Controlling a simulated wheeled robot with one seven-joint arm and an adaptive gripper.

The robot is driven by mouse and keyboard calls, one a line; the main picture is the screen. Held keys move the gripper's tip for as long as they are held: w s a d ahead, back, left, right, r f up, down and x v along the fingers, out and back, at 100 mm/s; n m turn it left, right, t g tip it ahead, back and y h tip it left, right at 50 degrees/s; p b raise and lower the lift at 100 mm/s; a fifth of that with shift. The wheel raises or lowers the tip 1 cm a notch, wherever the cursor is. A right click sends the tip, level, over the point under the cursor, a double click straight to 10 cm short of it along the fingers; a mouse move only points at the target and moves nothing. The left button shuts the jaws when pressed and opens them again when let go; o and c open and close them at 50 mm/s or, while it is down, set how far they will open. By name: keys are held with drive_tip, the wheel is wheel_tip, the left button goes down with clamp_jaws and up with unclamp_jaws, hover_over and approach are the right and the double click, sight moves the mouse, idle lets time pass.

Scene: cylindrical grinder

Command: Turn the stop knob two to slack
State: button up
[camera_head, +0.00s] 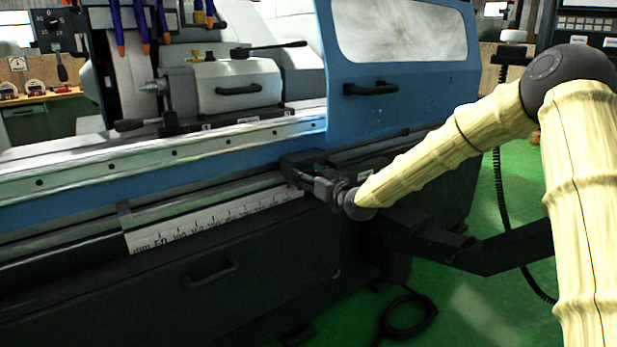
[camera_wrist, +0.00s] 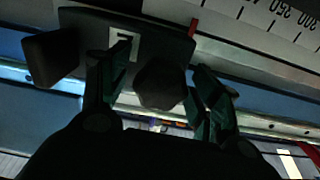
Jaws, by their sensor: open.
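In the wrist view, a dark, faceted knob (camera_wrist: 160,84) sits on a dark stop block (camera_wrist: 172,32) that bears a small pale label; its mark is too dim to read surely. My gripper (camera_wrist: 160,66) is open, with one finger on each side of the knob and a visible gap on both sides. A second dark knob-like piece (camera_wrist: 50,57) sticks out at the block's left end, outside the fingers. In the head view, my gripper (camera_head: 322,186) is at the dark stop block (camera_head: 297,163) on the grinder's front rail; the knob is hidden there.
A white ruler scale (camera_head: 215,220) runs along the front left of the block. The blue door (camera_head: 400,75) with a black handle stands above and behind. A dark bracket (camera_head: 480,250) passes below my arm.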

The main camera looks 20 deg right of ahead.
drive_tip(key=shift+c, duration=0.4)
drive_tip(key=c, duration=1)
drive_tip(key=shift+o, duration=0.2)
drive_tip(key=shift+n, duration=0.4)
drive_tip(key=n, duration=0.4)
drive_tip(key=shift+n, duration=0.4)
drive_tip(key=n+b, duration=0.1)
drive_tip(key=n, duration=0.4)
drive_tip(key=shift+n, duration=0.4)
drive_tip(key=o, duration=1)
